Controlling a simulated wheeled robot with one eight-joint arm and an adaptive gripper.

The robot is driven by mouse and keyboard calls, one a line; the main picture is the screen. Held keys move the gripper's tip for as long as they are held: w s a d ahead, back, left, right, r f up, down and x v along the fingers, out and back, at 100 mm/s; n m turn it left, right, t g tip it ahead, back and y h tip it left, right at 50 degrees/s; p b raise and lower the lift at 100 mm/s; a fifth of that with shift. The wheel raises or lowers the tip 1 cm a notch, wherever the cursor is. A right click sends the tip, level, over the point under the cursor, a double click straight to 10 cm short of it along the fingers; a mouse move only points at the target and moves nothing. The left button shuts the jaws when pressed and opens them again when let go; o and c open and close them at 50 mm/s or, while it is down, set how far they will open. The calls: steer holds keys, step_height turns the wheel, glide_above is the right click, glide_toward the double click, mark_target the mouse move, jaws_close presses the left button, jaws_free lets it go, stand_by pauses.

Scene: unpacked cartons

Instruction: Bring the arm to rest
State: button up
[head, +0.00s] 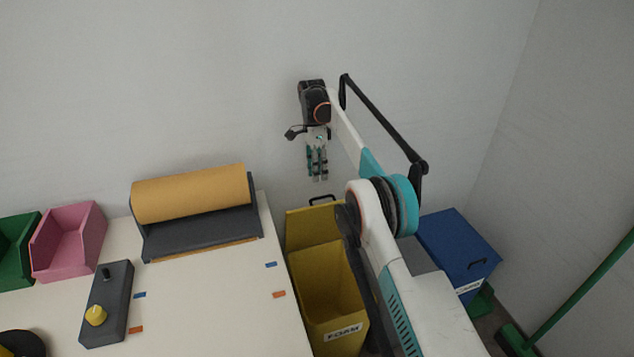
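My gripper (317,172) hangs from the end of my arm, fingers pointing down, in the upper middle of the head view. It is above and beyond the open yellow bin (327,290) labelled FOAM. Nothing shows between the fingers. They look narrow and close together, and at this size I cannot tell whether they are open or shut. My arm's white and teal links rise from the lower right and hide part of the yellow bin's right side.
A white table (215,310) at left carries a brown paper roll on a dark holder (205,235), a grey control box (106,305), and pink (70,242) and green (15,250) bins. A blue bin (457,250) and green pole (580,290) stand right. A wall is behind.

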steer(key=shift+v, duration=0.95)
steer(key=shift+s+d+r, duration=0.1)
steer(key=shift+s+d, duration=0.05)
steer(key=shift+s, duration=0.1)
